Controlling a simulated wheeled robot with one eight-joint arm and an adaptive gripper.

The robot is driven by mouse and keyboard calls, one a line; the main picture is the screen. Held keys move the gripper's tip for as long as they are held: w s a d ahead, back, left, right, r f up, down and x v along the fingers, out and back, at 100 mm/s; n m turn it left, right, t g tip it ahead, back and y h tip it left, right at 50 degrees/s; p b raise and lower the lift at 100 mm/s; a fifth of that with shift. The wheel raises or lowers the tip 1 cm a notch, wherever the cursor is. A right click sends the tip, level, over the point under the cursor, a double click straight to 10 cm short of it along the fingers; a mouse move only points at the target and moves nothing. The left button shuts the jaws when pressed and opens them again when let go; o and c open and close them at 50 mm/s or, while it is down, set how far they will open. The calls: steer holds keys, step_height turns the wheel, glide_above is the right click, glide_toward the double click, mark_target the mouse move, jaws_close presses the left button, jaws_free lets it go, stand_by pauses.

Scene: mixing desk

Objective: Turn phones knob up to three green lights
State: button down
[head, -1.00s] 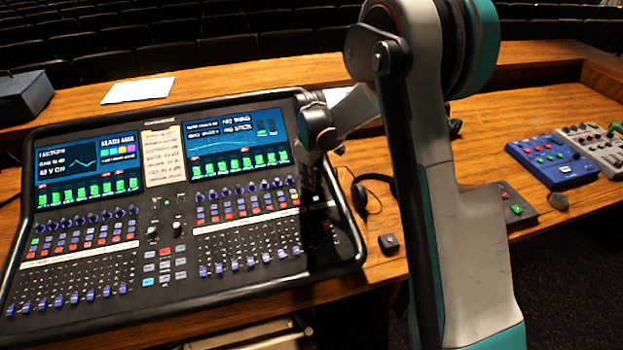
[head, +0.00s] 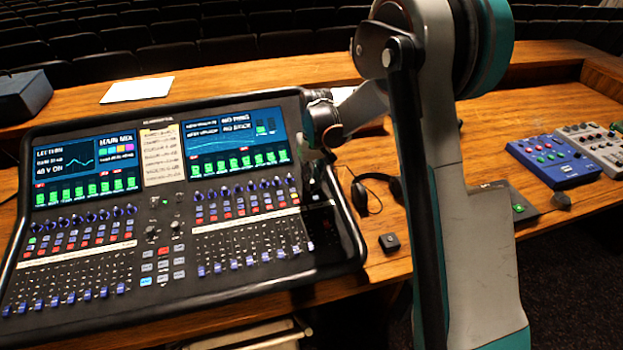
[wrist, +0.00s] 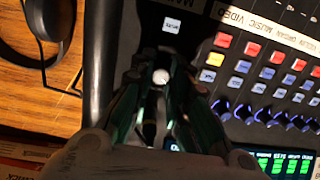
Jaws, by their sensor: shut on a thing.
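The mixing console (head: 100,306) lies on the wooden desk, with two lit screens and rows of faders. My gripper (wrist: 158,82) points down at the console's strip near its side edge in the wrist view. Its fingers are closed around a small knob with a pale round top (wrist: 160,77), which I take as the phones knob. Its label and any lights beside it are hidden by the fingers or too small to tell. In the head view, my gripper (head: 326,155) is at the console's right edge, dark and partly hidden, and the knob cannot be made out.
Black headphones (head: 361,195) lie on the desk right of the console, close to my gripper. A small black box (head: 389,243) sits in front of them. A blue mixer (head: 552,162) and a grey mixer (head: 597,148) stand far right. White paper (head: 137,89) lies behind the console.

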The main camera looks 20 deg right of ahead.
steer(key=shift+m, duration=2)
steer(key=c, duration=1.5)
jaws_free()
steer(key=r, duration=0.8)
steer(key=d+r, duration=0.1)
steer(key=r, duration=0.3)
steer(key=shift+s, duration=0.3)
